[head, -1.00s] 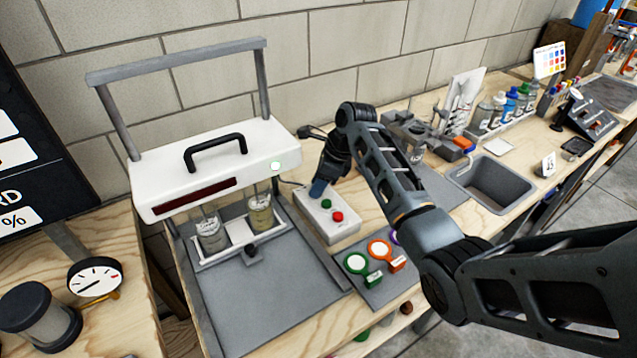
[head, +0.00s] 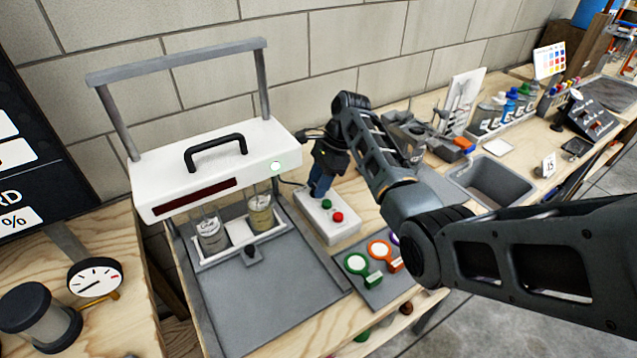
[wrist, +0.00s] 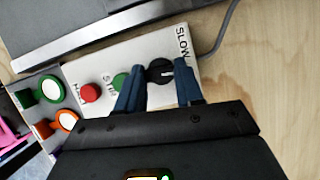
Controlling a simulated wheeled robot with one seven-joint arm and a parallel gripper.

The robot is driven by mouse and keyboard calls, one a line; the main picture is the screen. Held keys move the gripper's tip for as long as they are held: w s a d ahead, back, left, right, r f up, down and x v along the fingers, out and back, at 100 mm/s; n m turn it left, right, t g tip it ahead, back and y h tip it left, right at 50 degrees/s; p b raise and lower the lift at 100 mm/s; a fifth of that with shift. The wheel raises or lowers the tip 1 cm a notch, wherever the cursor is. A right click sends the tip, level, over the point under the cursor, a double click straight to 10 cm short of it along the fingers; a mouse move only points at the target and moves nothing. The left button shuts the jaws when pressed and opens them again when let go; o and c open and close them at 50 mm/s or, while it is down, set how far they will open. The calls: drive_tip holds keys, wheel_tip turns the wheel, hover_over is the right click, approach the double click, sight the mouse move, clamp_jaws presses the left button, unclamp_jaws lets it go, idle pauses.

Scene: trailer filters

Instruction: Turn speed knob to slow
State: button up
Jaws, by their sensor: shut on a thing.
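The speed knob (wrist: 157,70) is a small black knob with a white pointer line, on a white control box (wrist: 207,78). In the wrist view the pointer faces right, toward the side with the printed word SLOW (wrist: 182,45). My gripper (wrist: 158,84) is at the knob, with one blue finger on each side, shut on it. In the head view my gripper (head: 318,190) reaches down to the far end of the box (head: 325,228), and its fingers hide the knob there.
Beside the knob on the box are a green button (wrist: 121,82) and a red button (wrist: 90,93). A white-topped machine with two beakers (head: 215,178) stands just left. Coloured round tags (head: 356,264) lie in front. A grey cable (wrist: 226,30) runs behind the box.

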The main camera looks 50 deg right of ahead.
drive_tip(key=n+g, duration=0.1)
drive_tip(key=n, duration=0.3)
drive_tip(key=shift+w+n+g, duration=0.15)
drive_tip(key=shift+n+g, duration=0.15)
drive_tip(key=shift+g, duration=0.1)
drive_tip(key=shift+w+n+g, duration=0.1)
drive_tip(key=shift+n+g, duration=0.8)
drive_tip(key=shift+n, duration=1.4)
drive_tip(key=o, duration=1)
drive_tip(key=shift+o, duration=0.2)
drive_tip(key=v, duration=0.7)
drive_tip(key=shift+r, duration=0.35)
drive_tip(key=shift+w+d, duration=0.15)
